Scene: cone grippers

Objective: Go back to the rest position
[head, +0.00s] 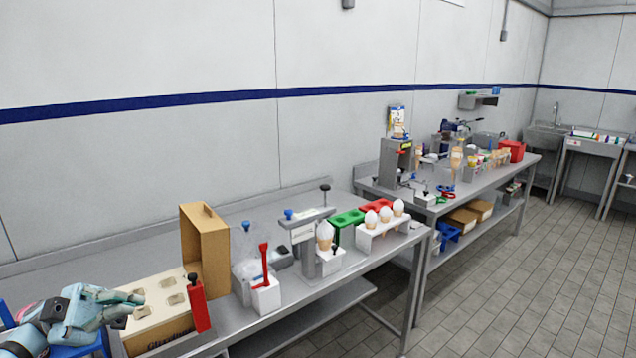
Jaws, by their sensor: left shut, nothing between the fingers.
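My left gripper (134,298) is at the lower left of the head view, with my arm coming in from the left edge. Its fingers are shut and hold nothing. My right gripper is not in view.
A brown upright box (205,250), a red-handled tool in a white holder (266,298), a grey press (304,236) and a white rack (378,238) with several white-topped cones stand on the near steel table. A second crowded table (470,190) stands behind. Floor at right is clear.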

